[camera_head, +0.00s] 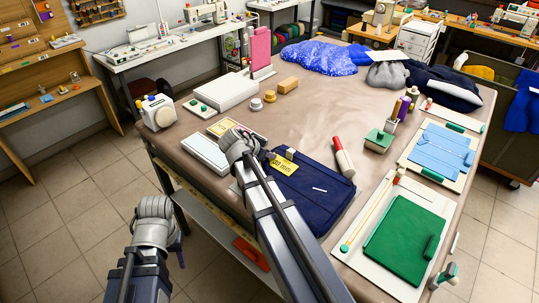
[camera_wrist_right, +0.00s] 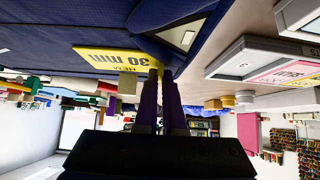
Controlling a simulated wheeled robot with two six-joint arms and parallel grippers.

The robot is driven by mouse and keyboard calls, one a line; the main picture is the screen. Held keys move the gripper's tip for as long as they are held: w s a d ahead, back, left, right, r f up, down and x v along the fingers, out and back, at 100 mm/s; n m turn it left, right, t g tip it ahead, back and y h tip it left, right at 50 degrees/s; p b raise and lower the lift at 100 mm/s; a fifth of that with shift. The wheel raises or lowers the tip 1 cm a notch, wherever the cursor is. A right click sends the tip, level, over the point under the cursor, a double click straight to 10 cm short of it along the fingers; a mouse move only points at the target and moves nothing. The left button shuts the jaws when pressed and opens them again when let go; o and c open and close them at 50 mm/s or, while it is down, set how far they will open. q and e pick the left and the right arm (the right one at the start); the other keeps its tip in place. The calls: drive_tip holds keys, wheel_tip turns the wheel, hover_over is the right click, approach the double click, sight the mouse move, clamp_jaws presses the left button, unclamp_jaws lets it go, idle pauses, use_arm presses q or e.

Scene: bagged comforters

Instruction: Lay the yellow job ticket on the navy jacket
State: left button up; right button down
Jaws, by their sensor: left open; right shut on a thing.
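The yellow job ticket (camera_head: 285,168), printed "30 mm", is at the far left part of the folded navy jacket (camera_head: 318,190) on the table. In the right wrist view the ticket (camera_wrist_right: 112,58) is close against the jacket's dark cloth (camera_wrist_right: 60,30); I cannot tell if it bears fully on it. My right gripper (camera_head: 267,156) is at the ticket's edge, its two fingers (camera_wrist_right: 160,82) shut on it. My right forearm hides the jacket's left part. My left gripper (camera_head: 155,207) is off the table's left side, away from the jacket and empty; its fingers are barely seen.
A red-capped roller (camera_head: 343,157) lies by the jacket's far right edge. A white box (camera_head: 205,152) and a framed yellow card (camera_head: 232,130) lie left of it. A board with green cloth (camera_head: 405,248) is at right. Bare table lies beyond the jacket.

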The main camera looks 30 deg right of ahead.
drive_tip(key=shift+c, duration=1.5)
unclamp_jaws()
drive_tip(key=shift+d+r+p+v, duration=0.15)
drive_tip(key=shift+p+v, duration=0.8)
drive_tip(key=shift+v, duration=0.1)
drive_tip(key=shift+d+r+p+v, duration=0.15)
drive_tip(key=shift+r+p+v, duration=0.05)
drive_tip(key=shift+p+v, duration=0.85)
drive_tip(key=shift+d+r+p+v, duration=0.15)
drive_tip(key=shift+p+v, duration=0.7)
drive_tip(key=shift+v, duration=0.25)
drive_tip(key=shift+w, duration=0.15)
drive_tip(key=shift+a+r+p, duration=0.2)
drive_tip(key=shift+r+p, duration=0.15)
drive_tip(key=p+v, duration=0.4)
drive_tip(key=v, duration=0.3)
drive_tip(key=shift+p, duration=0.35)
